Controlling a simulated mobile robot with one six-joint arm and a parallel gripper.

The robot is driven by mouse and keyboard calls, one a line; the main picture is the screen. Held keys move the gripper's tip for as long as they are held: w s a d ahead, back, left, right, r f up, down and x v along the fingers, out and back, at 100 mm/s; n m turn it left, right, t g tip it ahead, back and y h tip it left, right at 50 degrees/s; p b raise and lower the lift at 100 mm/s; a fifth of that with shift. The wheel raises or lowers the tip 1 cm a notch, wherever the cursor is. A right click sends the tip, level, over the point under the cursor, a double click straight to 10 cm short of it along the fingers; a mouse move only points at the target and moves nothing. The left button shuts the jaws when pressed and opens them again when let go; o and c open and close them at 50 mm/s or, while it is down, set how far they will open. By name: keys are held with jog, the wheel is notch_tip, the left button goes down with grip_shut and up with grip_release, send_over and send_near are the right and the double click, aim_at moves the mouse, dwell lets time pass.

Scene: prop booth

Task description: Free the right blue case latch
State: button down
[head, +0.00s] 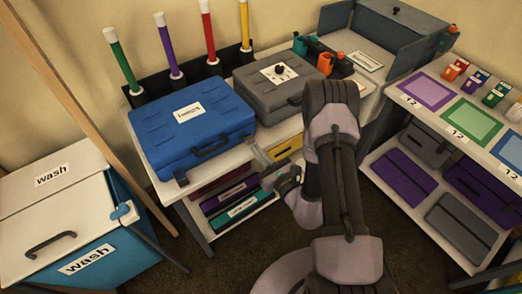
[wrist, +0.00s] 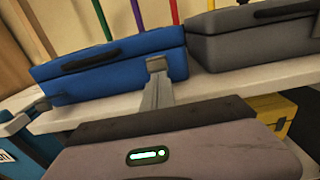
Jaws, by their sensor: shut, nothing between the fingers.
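The blue case (head: 190,125) lies closed on the white table, with its dark handle in front. Its left latch (head: 181,180) is a grey tab at the front edge. The right latch (wrist: 156,64) shows as a grey block on the case's front right in the wrist view. My gripper (wrist: 158,92) is shut and empty, its narrow grey fingers pointing at this latch from the front. In the head view, my gripper (head: 262,157) is at the case's front right corner. The fingers overlap the latch's lower part, and I cannot tell whether they touch it.
A grey case (head: 276,85) stands close to the right of the blue case. Coloured tubes (head: 166,45) stand in a rack behind. A shelf below the table holds a yellow case (head: 284,149) and others. A wash bin (head: 75,225) stands left.

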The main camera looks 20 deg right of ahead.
aim_at(253, 136)
jog(key=shift+r, duration=0.1)
dwell(0.3)
jog(key=p, duration=0.3)
jog(key=shift+a+r+g, duration=0.1)
jog(key=shift+r+g, duration=0.25)
jog(key=shift+g, duration=0.05)
jog(key=g+p, duration=0.1)
jog(key=p, duration=0.2)
jog(key=shift+w+r+h, duration=0.1)
jog(key=shift+r+h, duration=0.2)
jog(key=shift+r, duration=0.1)
jog(key=r+g+p, duration=0.1)
jog(key=p, duration=0.2)
jog(key=shift+w+r+p, duration=0.1)
jog(key=shift+p, duration=0.2)
jog(key=r+g+p, duration=0.1)
jog(key=p, duration=0.1)
jog(key=w+h+p, duration=0.1)
jog(key=p, duration=0.2)
jog(key=shift+a+r+g, duration=0.2)
jog(key=shift+r+g, duration=0.15)
jog(key=shift+g, duration=0.05)
jog(key=shift+w+a+r, duration=0.15)
jog(key=shift+w+r, duration=0.1)
jog(key=shift+w, duration=0.2)
jog(key=shift+r, duration=0.1)
